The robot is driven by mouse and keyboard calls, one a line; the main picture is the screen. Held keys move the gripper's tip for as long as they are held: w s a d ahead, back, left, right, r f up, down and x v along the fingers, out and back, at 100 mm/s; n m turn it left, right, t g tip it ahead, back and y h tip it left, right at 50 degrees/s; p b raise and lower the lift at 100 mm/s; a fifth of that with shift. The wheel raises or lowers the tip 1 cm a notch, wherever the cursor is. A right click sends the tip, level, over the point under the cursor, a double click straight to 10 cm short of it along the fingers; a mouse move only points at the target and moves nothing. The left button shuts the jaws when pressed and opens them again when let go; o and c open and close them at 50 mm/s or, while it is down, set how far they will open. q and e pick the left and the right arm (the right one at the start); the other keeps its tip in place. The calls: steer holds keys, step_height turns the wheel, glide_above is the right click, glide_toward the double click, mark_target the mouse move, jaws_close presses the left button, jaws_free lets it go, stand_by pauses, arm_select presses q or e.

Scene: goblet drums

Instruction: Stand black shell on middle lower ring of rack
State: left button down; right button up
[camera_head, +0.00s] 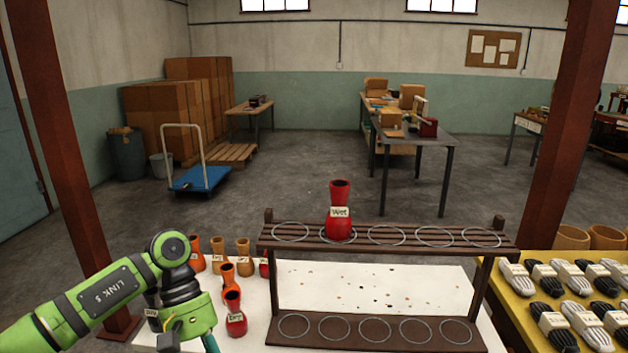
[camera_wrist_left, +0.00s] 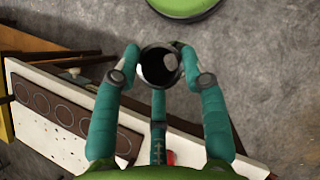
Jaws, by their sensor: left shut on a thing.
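The black shell (camera_wrist_left: 155,66) sits between the teal fingers of my left gripper (camera_wrist_left: 158,75), its dark round opening facing the left wrist camera. In the head view my left gripper (camera_head: 168,318) is at the lower left, left of the rack, and my own arm partly hides it. The dark rack (camera_head: 390,243) has an upper shelf and a lower shelf, each with a row of rings. The middle lower ring (camera_head: 375,318) is empty, as are the other lower rings. A red shell (camera_head: 339,212) labelled "Wet" stands on an upper ring. My right gripper is not in view.
Several orange, tan and red shells (camera_head: 235,318) stand on the white table (camera_head: 385,278) between my left gripper and the rack. The rack's upper shelf overhangs behind the lower rings. A yellow table (camera_head: 515,313) with dark and grey bundles stands at the right.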

arm_select(q)
steer(key=s+m+y, duration=0.1)
steer(key=s+m, duration=0.1)
steer(key=s+a+m+g+y, duration=0.1)
steer(key=m, duration=0.2)
steer(key=s+m+y, duration=0.2)
steer(key=shift+s+a+r+p, duration=0.15)
steer(key=shift+s+p, duration=0.15)
steer(key=shift+p, duration=0.1)
steer(key=shift+s, duration=0.1)
